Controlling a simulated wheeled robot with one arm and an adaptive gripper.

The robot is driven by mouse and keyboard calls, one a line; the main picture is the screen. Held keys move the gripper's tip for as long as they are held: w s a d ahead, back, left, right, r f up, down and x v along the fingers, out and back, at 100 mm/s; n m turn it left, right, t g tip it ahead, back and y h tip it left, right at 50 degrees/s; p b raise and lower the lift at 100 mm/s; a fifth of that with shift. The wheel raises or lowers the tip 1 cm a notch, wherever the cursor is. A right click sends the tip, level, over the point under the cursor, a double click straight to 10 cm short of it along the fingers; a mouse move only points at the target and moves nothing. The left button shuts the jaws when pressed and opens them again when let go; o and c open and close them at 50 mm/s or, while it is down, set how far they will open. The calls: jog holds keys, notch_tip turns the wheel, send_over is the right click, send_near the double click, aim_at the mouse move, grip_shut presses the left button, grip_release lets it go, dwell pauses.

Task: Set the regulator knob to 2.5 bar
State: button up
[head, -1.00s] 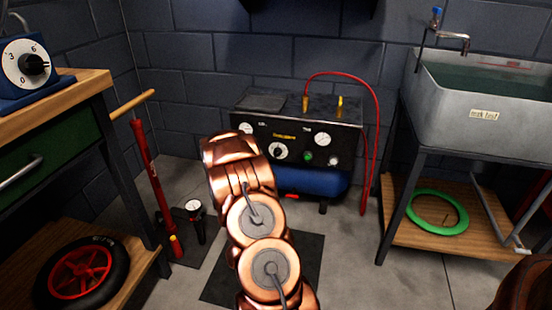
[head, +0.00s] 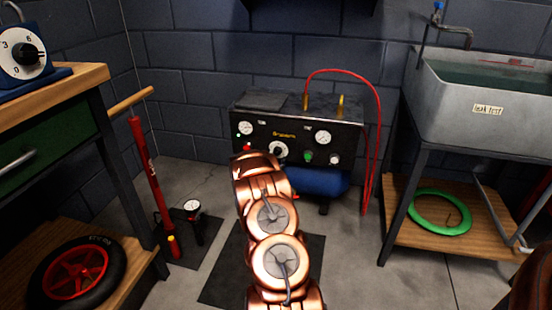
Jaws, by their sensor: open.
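The compressor's black front panel (head: 290,130) stands against the back wall above a blue tank (head: 318,181). A round white dial with a dark centre (head: 278,149), which looks like the regulator knob, sits mid-panel. My arm rises just in front of its lower edge. Its markings and setting are too small to read. Two white gauges, the left one (head: 246,128) and the right one (head: 322,137), flank it; their readings are not legible. My copper arm reaches toward the panel. My gripper is hidden beyond the arm's far end, so I cannot see whether it touches anything.
A red hose (head: 375,120) arches over the panel's right side. A green knob (head: 308,157) sits right of the dial. A red floor pump (head: 145,165) and workbench (head: 60,95) stand left, a sink (head: 475,105) right. Floor is open before the compressor.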

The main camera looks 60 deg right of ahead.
jog(key=shift+b+x, duration=0.35)
jog(key=shift+x, duration=0.85)
jog(key=c, duration=1.1)
jog(key=shift+w+a+r+m+p, duration=0.15)
jog(key=shift+m+p, duration=0.15)
jog(key=shift+p, duration=0.35)
jog(key=shift+m, duration=0.3)
jog(key=o, duration=1.1)
